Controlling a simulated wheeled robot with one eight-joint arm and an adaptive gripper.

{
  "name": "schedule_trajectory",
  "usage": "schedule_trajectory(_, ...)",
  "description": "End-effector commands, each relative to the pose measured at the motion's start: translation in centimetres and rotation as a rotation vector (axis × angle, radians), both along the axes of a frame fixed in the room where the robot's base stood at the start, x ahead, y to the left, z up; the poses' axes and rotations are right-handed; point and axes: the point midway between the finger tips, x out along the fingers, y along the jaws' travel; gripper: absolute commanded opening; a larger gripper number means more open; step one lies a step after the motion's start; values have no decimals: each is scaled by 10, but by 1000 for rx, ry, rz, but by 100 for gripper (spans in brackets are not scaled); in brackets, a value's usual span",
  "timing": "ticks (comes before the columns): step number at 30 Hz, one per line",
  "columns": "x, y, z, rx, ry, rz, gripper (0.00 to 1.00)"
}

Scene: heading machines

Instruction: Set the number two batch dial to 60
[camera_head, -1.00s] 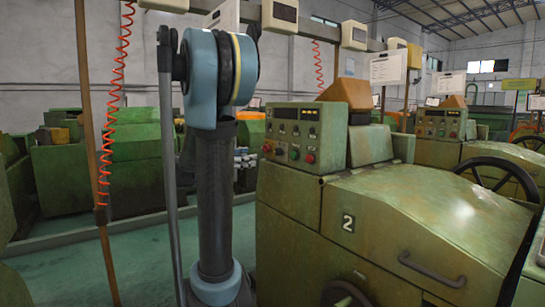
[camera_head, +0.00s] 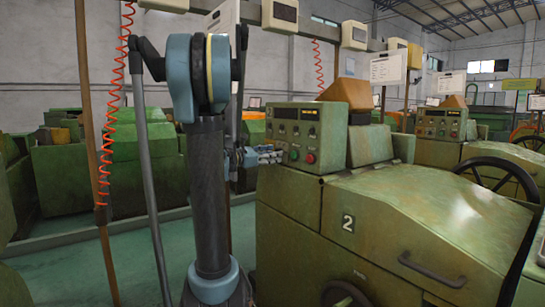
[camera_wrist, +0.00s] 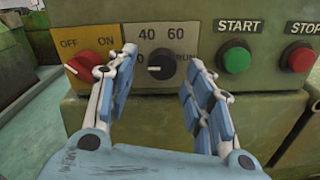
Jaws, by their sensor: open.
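In the wrist view the batch dial (camera_wrist: 168,66) is a black knob on a beige plate marked 40 and 60. Its white mark points left, towards a label partly hidden by my left finger. My gripper (camera_wrist: 163,57) is open, its two blue-padded fingers on either side of the dial in the picture. I cannot tell whether they touch it. In the head view my gripper (camera_head: 265,155) is at the box's left side.
In the wrist view a red OFF/ON switch (camera_wrist: 85,62) sits close left of the dial. A green START button (camera_wrist: 237,57) and a red STOP button (camera_wrist: 300,57) are to the right. A handwheel (camera_head: 497,178) and red coiled hose (camera_head: 110,110) also show in the head view.

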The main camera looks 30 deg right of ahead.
Motion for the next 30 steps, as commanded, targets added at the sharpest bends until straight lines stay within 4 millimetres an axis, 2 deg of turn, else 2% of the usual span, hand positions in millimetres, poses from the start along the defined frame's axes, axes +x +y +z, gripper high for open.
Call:
schedule_trajectory(6,1,-12,0,0,0,0,47)
schedule_trajectory(15,1,-14,0,0,0,0,47)
schedule_trajectory(16,1,-14,0,0,0,0,45)
schedule_trajectory(21,1,-14,0,0,0,0,7)
schedule_trajectory(22,1,-14,0,0,0,0,3)
schedule_trajectory(30,2,-14,0,1,-12,1,3)
